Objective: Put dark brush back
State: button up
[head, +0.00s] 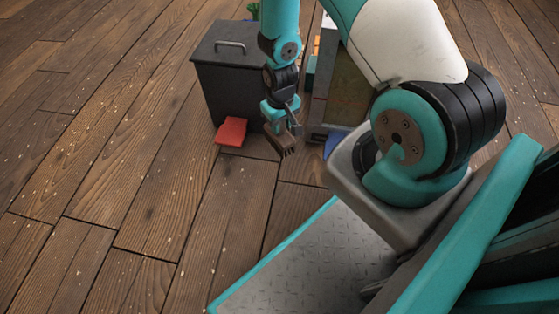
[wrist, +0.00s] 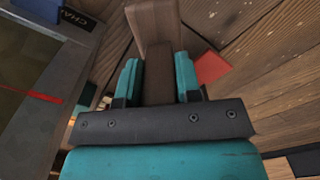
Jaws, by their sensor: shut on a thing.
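My gripper (head: 282,120) hangs low over the wooden floor, in front of a dark grey box. It is shut on the dark brush (head: 287,145), which points downward in the head view. In the wrist view the brush (wrist: 158,75) shows as a dark brown part between the two teal fingers of my gripper (wrist: 158,82), with a lighter brown wooden part beyond them. The brush appears clear of the floor, but the exact gap is hard to tell.
The dark grey box (head: 228,88) has a handle on top. A red block (head: 231,131) lies on the floor before it. A grey-framed unit with a dull green panel (head: 347,88) stands right of my gripper, with a blue item (head: 333,141) by its base. The left floor is clear.

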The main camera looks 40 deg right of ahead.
notch_tip(320, 180, down, 14)
jog(key=b, duration=0.7)
jog(key=shift+f, duration=0.25)
jog(key=shift+f, duration=0.15)
jog(key=o, duration=0.8)
jog(key=shift+o, duration=0.2)
